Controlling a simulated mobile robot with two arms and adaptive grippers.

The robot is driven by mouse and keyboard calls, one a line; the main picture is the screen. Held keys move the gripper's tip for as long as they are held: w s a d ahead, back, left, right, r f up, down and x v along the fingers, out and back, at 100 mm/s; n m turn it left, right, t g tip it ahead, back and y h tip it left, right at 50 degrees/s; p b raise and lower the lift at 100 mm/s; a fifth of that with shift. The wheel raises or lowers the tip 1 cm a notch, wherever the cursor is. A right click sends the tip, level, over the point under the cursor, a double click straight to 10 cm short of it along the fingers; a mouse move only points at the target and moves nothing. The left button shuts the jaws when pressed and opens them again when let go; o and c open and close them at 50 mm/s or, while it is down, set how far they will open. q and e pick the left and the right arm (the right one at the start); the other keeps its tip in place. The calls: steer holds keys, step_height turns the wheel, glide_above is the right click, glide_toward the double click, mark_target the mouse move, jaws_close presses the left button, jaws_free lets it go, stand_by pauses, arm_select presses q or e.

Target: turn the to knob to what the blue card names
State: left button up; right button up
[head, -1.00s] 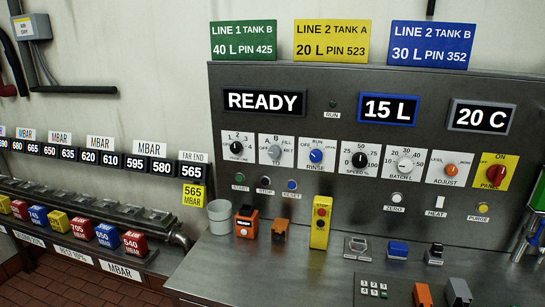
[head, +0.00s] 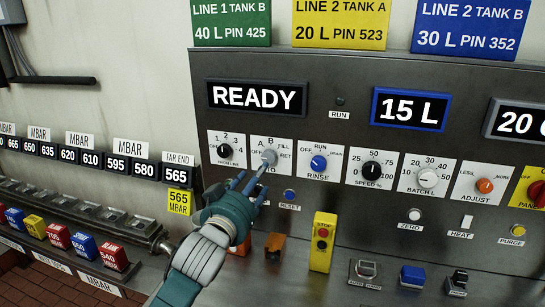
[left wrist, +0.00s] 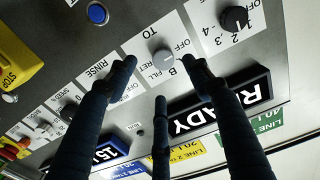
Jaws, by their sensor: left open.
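The blue card (head: 470,32) above the panel reads LINE 2 TANK B, 30 L, PIN 352. The to knob (head: 269,157) is a grey dial on a white plate marked OFF, A, B, FILL and RET. I cannot tell clearly where it points. My left gripper (head: 252,184) is just below and in front of this knob, with its fingers spread. In the left wrist view the knob (left wrist: 164,57) shows between the open fingertips (left wrist: 162,76), with nothing held. Whether any finger touches it is unclear. My right gripper is not in view.
The from-line knob (head: 227,151) is close on the left and the blue rinse knob (head: 318,162) close on the right. A yellow stop box (head: 323,242) stands below. The display (head: 257,97) reads READY; the blue-framed one (head: 410,108) reads 15 L.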

mark_target(268, 160)
arm_select(q)
steer(key=x, duration=0.2)
steer(key=p+x, duration=0.1)
steer(key=x, duration=0.1)
steer(key=p+x, duration=0.1)
steer(key=x, duration=0.2)
steer(key=shift+r, duration=0.3)
steer(key=shift+x, duration=0.85)
steer(key=shift+w, duration=0.1)
steer(key=shift+c, duration=0.2)
steer(key=c, duration=1.1)
steer(key=shift+f, duration=0.15)
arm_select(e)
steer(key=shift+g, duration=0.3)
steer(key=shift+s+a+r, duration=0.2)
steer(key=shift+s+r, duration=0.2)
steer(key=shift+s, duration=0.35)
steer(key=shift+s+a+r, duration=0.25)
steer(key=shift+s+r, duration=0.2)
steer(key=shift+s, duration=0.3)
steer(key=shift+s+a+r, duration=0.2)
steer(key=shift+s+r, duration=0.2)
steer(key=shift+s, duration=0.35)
